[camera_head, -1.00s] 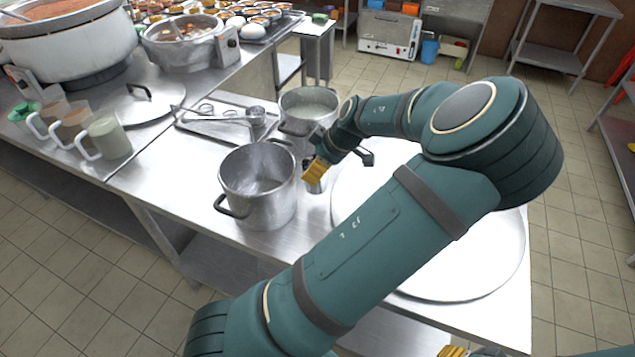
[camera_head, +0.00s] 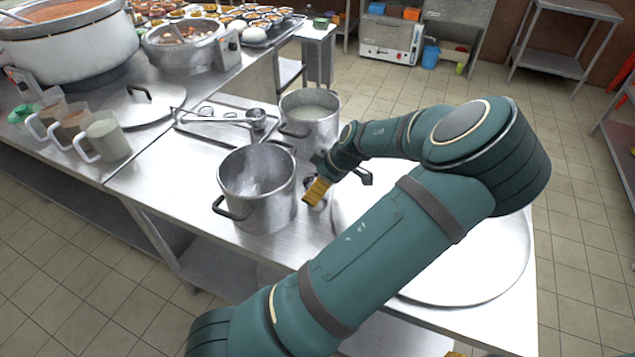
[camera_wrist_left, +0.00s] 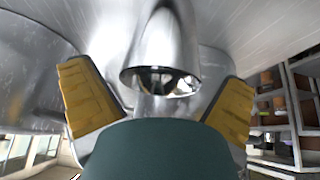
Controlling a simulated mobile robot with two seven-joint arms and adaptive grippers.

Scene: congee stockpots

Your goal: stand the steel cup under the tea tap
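The steel cup shows in the left wrist view as a shiny cylinder (camera_wrist_left: 162,48) with its dark mouth toward the camera. In the head view it is mostly hidden behind my left gripper (camera_head: 317,190), right of the near empty pot (camera_head: 257,205). My left gripper's yellow fingers also show in the left wrist view (camera_wrist_left: 160,103), spread apart on either side of the cup with visible gaps. Only a yellow sliver of my right gripper (camera_head: 455,354) shows at the bottom edge. I cannot make out the tea tap for certain.
A second pot (camera_head: 309,112) with pale liquid stands behind. A steel arm with a round end (camera_head: 257,118) lies over a tray (camera_head: 190,133). A large round lid (camera_head: 480,270) lies under my arm. Several mugs (camera_head: 104,138) stand at left. Bare counter (camera_head: 165,165) lies left of the near pot.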

